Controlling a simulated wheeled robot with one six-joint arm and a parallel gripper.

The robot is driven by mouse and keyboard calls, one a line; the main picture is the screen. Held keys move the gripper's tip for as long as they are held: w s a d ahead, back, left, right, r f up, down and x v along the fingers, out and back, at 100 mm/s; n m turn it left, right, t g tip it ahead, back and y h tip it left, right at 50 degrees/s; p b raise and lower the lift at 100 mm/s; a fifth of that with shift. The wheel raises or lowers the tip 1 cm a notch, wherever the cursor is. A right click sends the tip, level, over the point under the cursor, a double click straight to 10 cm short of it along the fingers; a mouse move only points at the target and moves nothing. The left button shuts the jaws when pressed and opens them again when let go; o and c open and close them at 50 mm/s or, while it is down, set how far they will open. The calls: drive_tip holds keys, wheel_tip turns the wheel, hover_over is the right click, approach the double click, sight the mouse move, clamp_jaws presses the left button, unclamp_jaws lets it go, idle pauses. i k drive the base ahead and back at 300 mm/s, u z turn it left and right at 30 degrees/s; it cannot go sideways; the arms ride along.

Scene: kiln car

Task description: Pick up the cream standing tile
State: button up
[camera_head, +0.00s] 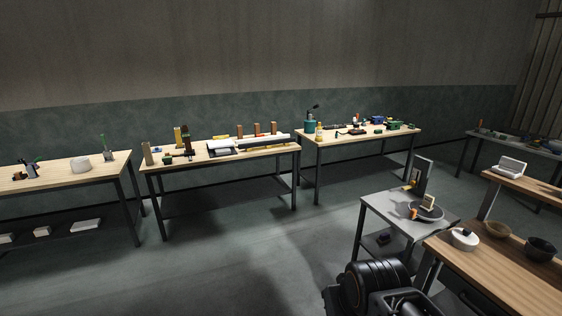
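A small cream upright piece (428,200), which looks like the cream standing tile, stands at a grey round dish (436,213) on a small grey table at the right. It is too small to tell whether it stands in the dish or behind it. A taller grey upright panel (425,172) rises behind it, with a dark and yellow item beside it. An orange item (413,213) lies at the dish's left edge. My gripper's fingers do not show; only black rounded links of my own arm show at the bottom, in front of the small table.
The small grey table (378,204) stands close to a wooden bench (490,270) holding a white lidded pot (465,239) and two bowls. Several cluttered workbenches line the back wall. The floor (240,270) at left and centre is clear.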

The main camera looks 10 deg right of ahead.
sight(427, 203)
drive_tip(key=u, duration=0.2)
drive_tip(key=i, duration=2)
drive_tip(key=z, duration=0.8)
drive_tip(key=i, duration=1.15)
drive_tip(key=z, duration=1.35)
drive_tip(key=i, duration=0.5)
drive_tip(key=z, duration=0.25)
